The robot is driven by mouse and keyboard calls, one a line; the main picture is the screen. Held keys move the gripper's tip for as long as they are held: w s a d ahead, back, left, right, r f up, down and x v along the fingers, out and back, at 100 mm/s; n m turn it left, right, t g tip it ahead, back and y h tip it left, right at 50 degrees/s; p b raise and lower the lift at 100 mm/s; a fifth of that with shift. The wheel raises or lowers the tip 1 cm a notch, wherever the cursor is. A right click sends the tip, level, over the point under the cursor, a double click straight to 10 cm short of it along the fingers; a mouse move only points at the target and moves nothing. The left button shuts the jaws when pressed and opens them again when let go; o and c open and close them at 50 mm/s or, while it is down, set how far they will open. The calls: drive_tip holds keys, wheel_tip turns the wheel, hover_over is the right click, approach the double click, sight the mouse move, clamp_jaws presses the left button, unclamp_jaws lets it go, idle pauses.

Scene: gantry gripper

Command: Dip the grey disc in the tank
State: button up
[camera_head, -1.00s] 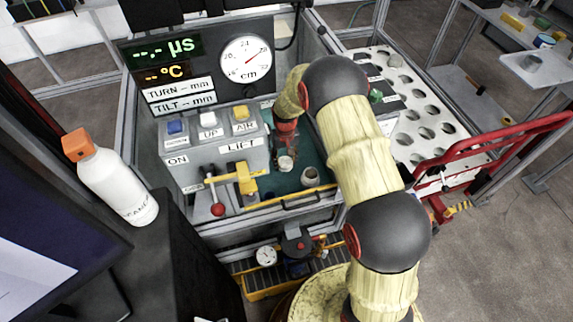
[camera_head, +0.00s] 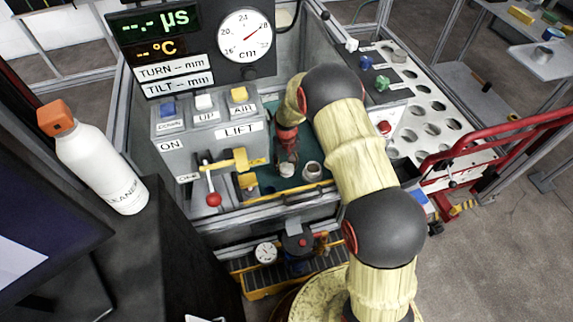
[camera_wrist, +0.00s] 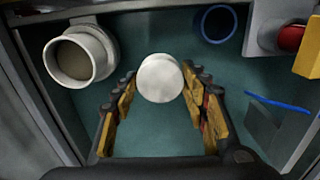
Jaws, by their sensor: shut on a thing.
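The grey disc shows as a pale, nearly white round piece in the wrist view (camera_wrist: 160,78) and in the head view (camera_head: 287,170). My gripper (camera_wrist: 160,88) is shut on it, with its yellow-padded fingertips on either side. In the head view my gripper (camera_head: 287,158) points down inside the tank (camera_head: 268,190), which has a teal interior. The disc appears over the teal area, left of a pale cup (camera_head: 312,172). I cannot tell its height above the teal surface or whether it touches it.
The pale cup is at upper left in the wrist view (camera_wrist: 76,58), with a dark blue ring (camera_wrist: 216,24) at top right. A control panel (camera_head: 210,135) with a red-knobbed lever (camera_head: 213,198) stands left of the tank. A holed white board (camera_head: 425,115) and red rail (camera_head: 490,145) lie right.

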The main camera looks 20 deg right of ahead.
wheel_tip(320, 180, down, 10)
drive_tip(key=b, duration=0.4)
drive_tip(key=shift+b, duration=0.4)
drive_tip(key=shift+r, duration=0.15)
idle(2.4)
drive_tip(key=p, duration=1.2)
approach(288, 173)
drive_tip(key=shift+w+d+f, duration=0.1)
drive_tip(key=shift+w+f, duration=0.05)
drive_tip(key=shift+w, duration=0.55)
drive_tip(key=shift+w+f, duration=0.15)
drive_tip(key=shift+w, duration=0.5)
drive_tip(key=s, duration=0.2)
drive_tip(key=shift+s+f, duration=0.2)
drive_tip(key=shift+s, duration=0.15)
drive_tip(key=s+r, duration=0.6)
drive_tip(key=r, duration=0.4)
